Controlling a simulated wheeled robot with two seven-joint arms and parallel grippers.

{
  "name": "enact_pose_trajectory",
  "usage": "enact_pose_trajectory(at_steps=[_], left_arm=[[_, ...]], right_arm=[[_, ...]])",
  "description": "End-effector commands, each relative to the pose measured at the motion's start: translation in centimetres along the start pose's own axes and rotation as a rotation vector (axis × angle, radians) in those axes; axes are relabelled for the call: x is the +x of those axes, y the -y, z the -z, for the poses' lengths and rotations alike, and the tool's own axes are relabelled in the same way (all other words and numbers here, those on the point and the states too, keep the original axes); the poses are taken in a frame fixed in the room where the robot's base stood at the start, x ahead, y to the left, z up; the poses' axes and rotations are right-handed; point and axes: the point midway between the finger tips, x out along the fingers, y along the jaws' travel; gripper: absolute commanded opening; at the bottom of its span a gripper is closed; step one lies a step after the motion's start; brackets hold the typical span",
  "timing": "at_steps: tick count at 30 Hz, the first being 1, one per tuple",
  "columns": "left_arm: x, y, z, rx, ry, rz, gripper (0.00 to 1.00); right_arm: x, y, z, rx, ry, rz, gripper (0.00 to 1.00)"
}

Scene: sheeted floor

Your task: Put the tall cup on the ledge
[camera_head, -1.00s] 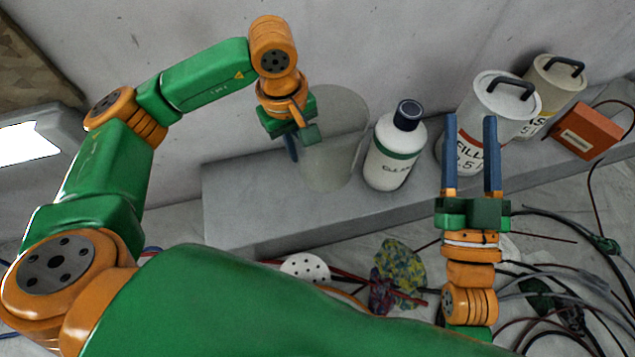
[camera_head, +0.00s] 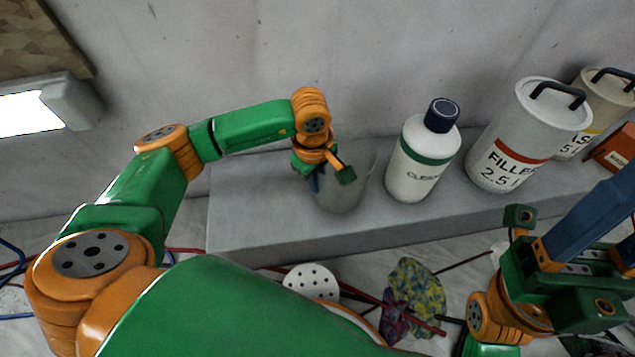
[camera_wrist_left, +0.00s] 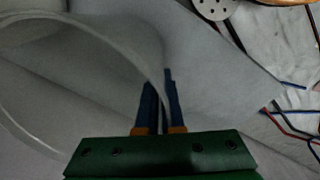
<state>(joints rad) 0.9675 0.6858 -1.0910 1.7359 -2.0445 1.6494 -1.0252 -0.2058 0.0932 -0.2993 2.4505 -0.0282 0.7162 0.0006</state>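The tall cup (camera_head: 352,192) is grey and translucent. In the head view it is over the grey ledge (camera_head: 260,225), left of the white bottle, its base low against the ledge top; I cannot tell whether it touches. My left gripper (camera_head: 333,182) is at the cup's near left side and hides part of it. In the left wrist view the cup (camera_wrist_left: 80,60) fills the left, and its wall passes between the nearly closed blue fingers (camera_wrist_left: 161,105). My right gripper (camera_head: 612,236) is at the lower right, fingers apart and empty, tips cut off by the frame.
On the ledge stand a white bottle (camera_head: 420,165) with a dark cap, a filler can (camera_head: 520,140), another can (camera_head: 603,100) and an orange box (camera_head: 618,150). Cables, a white perforated disc (camera_head: 311,283) and a patterned cloth (camera_head: 415,290) lie on the floor. The ledge's left end is clear.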

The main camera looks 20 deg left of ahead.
Motion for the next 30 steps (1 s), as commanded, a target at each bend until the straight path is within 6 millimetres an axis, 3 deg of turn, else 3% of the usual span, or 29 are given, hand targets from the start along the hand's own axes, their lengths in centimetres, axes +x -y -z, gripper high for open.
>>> enact_pose_trajectory(at_steps=[5, 6, 9, 18, 23, 30], left_arm=[[0.3, 0.0, 0.0, 0.000, 0.000, -0.001, 0.00], [0.2, 0.0, 0.0, 0.000, 0.000, -0.001, 0.12], [0.2, 0.0, 0.0, 0.001, 0.000, 0.000, 0.34], [-0.2, 0.0, 0.0, 0.001, 0.000, 0.000, 0.34], [-3.1, -0.1, 0.0, 0.002, 0.000, -0.003, 0.34], [-9.9, -0.1, 0.1, 0.001, -0.002, -0.004, 0.34]], right_arm=[[-0.2, 0.0, 0.0, 0.001, -0.011, 0.000, 0.51], [-0.1, 0.0, 0.1, 0.001, -0.013, 0.000, 0.51], [-0.1, 0.0, 0.1, 0.001, -0.011, 0.000, 0.51], [0.3, 0.0, 0.1, 0.001, -0.010, 0.001, 0.51], [1.1, 0.0, -0.2, -0.003, 0.053, 0.000, 0.51], [2.3, 0.3, -0.8, -0.010, 0.187, 0.004, 0.51]])
